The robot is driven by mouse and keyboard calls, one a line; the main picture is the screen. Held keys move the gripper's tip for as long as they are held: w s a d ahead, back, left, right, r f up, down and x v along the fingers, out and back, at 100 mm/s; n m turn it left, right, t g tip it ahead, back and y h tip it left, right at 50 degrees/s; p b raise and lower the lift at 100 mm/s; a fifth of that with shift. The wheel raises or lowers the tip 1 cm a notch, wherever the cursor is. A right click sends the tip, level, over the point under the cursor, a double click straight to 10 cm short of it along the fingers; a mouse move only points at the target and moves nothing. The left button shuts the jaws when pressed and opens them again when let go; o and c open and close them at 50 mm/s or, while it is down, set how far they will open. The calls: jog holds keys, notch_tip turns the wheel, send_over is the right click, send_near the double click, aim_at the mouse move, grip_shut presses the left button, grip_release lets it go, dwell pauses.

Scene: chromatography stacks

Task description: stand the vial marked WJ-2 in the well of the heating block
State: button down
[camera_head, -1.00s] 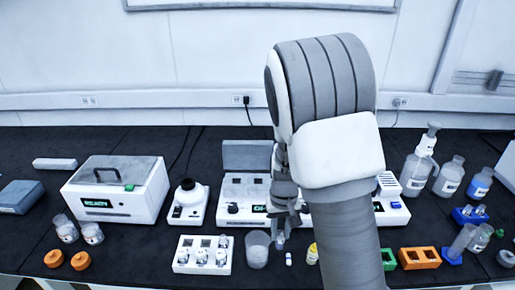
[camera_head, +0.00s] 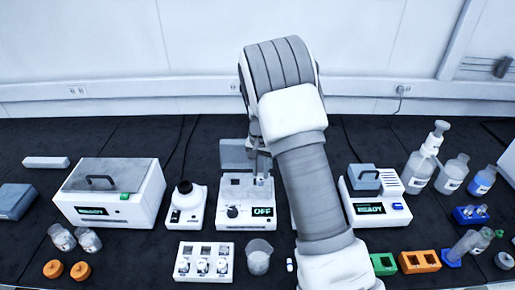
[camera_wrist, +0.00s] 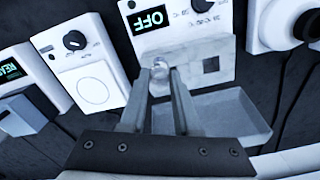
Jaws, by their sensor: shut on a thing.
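My gripper (camera_wrist: 164,72) is shut on a small clear vial (camera_wrist: 160,68), seen at the fingertips in the wrist view. No marking on the vial can be read. The heating block (camera_wrist: 187,58) is the pale plate on a white unit whose display reads OFF. A dark square well (camera_wrist: 210,65) is open in the plate, to the right of the vial in the wrist view. The vial is over or at the plate's other side; I cannot tell whether it touches. In the head view my gripper (camera_head: 260,170) is at the back of the unit (camera_head: 245,212).
A white rack (camera_head: 204,278) with several vials stands in front, beside a beaker (camera_head: 259,257). A stirrer-like device (camera_head: 186,205) is left of the unit. A READY machine (camera_head: 376,208) is to the right. A raised grey lid (camera_wrist: 222,114) lies behind the plate.

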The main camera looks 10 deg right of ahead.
aim_at(258, 175)
jog(key=shift+w+f+m, duration=0.4)
jog(key=shift+w+m, duration=0.05)
jog(key=shift+w, duration=0.25)
jog(key=shift+w+f+m, duration=0.45)
jog(key=shift+w+m, duration=0.05)
jog(key=shift+w, duration=0.2)
jog(key=shift+w+f+m, duration=0.4)
jog(key=shift+w+m, duration=0.05)
jog(key=shift+w, duration=0.25)
jog(key=shift+f+b, duration=0.1)
jog(key=shift+b, duration=0.35)
jog(key=shift+f+b, duration=0.85)
jog(key=shift+f, duration=0.45)
jog(key=shift+f+b, duration=0.55)
jog(key=shift+f, duration=0.2)
